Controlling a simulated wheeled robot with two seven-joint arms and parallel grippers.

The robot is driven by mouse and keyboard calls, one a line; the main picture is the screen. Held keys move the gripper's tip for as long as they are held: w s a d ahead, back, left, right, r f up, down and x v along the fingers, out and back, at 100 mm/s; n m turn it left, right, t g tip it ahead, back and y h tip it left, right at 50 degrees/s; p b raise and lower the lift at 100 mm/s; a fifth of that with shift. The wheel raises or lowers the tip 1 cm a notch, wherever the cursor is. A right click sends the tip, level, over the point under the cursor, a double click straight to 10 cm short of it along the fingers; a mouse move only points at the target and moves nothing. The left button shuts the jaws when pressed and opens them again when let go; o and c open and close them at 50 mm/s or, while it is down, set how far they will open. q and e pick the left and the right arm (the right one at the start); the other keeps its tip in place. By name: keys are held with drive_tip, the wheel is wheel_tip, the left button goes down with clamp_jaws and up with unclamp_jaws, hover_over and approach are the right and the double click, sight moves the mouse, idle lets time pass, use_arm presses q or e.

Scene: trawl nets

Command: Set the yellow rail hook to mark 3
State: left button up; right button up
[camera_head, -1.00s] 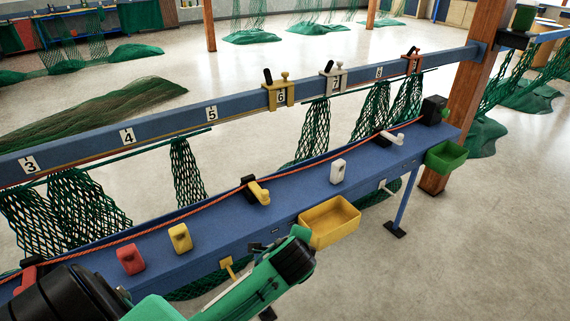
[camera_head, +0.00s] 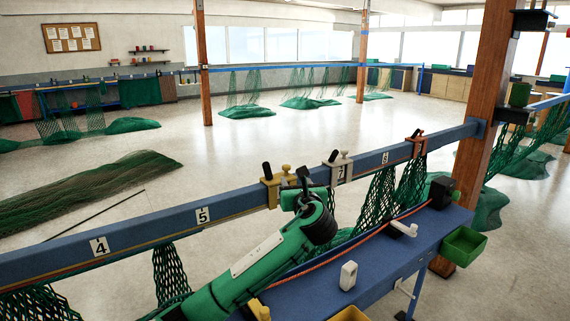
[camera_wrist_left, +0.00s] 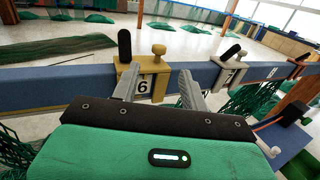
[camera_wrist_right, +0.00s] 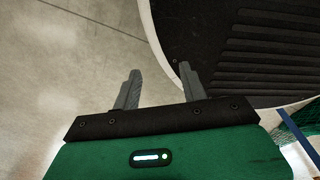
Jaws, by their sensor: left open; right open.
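The yellow rail hook (camera_head: 270,190) sits on the blue rail (camera_head: 150,231), with a black lever and a yellow knob on top. The number 6 shows in its window. My left gripper (camera_head: 304,178) is open beside it in the head view. In the left wrist view the yellow hook (camera_wrist_left: 151,72) shows between and beyond the spread fingers (camera_wrist_left: 158,86); I cannot tell whether they touch it. Plates 4 (camera_head: 100,246) and 5 (camera_head: 203,215) are on the rail to the left; plate 3 is not visible now. My right gripper (camera_wrist_right: 155,80) is open and empty.
A grey hook (camera_head: 341,168) at 7 and an orange-red hook (camera_head: 416,144) sit further right on the rail. Green nets (camera_head: 375,198) hang below. The blue bench (camera_head: 320,290) holds a white block (camera_head: 348,275); a green bin (camera_head: 464,246) is at its right end.

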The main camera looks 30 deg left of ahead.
sight(287, 166)
use_arm(q)
drive_tip(key=p+x, duration=0.2)
drive_tip(key=x, duration=0.9)
drive_tip(key=shift+w+a+f+p, duration=0.15)
drive_tip(key=shift+w+a+p, duration=0.15)
drive_tip(key=shift+w+a, duration=0.15)
drive_tip(key=shift+a, duration=0.1)
clamp_jaws()
use_arm(e)
drive_tip(key=r, duration=0.1)
drive_tip(key=s+d+r, duration=0.1)
drive_tip(key=s+r, duration=0.1)
drive_tip(key=shift+s+d, duration=0.1)
drive_tip(key=shift+d, duration=0.15)
